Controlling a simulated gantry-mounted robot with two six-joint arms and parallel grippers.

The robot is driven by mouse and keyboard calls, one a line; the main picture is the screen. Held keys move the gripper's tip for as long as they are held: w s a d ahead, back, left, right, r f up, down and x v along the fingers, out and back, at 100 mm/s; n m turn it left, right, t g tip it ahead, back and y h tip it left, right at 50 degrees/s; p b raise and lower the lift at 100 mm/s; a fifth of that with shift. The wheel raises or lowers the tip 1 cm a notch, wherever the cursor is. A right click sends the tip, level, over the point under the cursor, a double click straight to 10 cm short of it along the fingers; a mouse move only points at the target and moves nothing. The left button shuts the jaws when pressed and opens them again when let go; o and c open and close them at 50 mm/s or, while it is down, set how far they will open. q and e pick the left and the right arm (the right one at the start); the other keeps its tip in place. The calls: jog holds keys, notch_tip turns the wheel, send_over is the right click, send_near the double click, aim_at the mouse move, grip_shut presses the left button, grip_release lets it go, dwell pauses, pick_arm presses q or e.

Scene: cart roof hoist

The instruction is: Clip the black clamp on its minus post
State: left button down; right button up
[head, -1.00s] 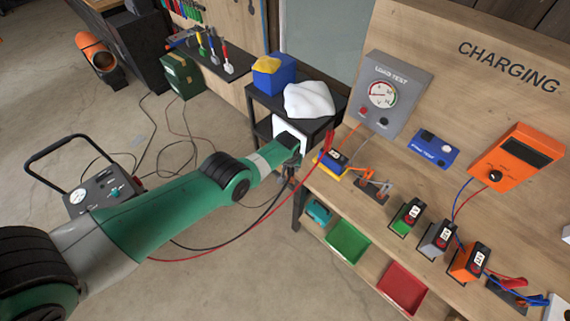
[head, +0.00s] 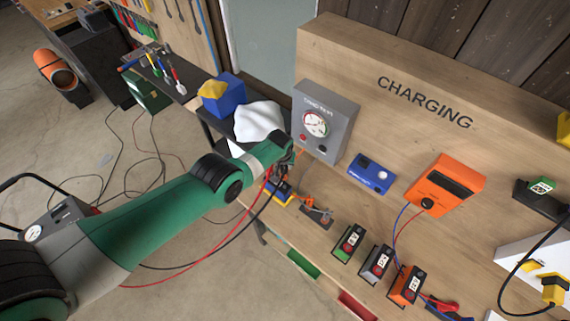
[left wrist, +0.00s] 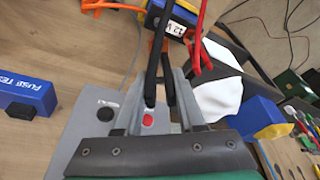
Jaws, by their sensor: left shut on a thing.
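My left gripper (head: 284,158) is shut on the black clamp, whose two black handles (left wrist: 156,62) run between the fingers (left wrist: 160,95) in the left wrist view. Red handles (left wrist: 196,40) show close beside the black clamp, by the battery. The clamp's jaw tips and the minus post cannot be made out, so I cannot tell whether they touch. My right gripper is not in view.
The grey load tester (head: 325,122) stands close behind the gripper. A blue fuse tester (head: 370,174) and several small batteries in stands are farther right. A white cloth (head: 259,121) and a blue box (head: 224,98) are on the left. Red and black cables hang below the arm.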

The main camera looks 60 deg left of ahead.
aim_at(284, 173)
pick_arm(q)
jog(key=shift+f+b, duration=2.9)
jog(key=shift+b, duration=0.05)
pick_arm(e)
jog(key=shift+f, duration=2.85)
pick_arm(q)
jog(key=shift+f+b, duration=1.65)
jog(key=shift+f, duration=0.05)
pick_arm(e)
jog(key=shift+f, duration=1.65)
pick_arm(q)
jog(key=shift+c, duration=2.2)
grip_release()
jog(key=shift+r, duration=0.1)
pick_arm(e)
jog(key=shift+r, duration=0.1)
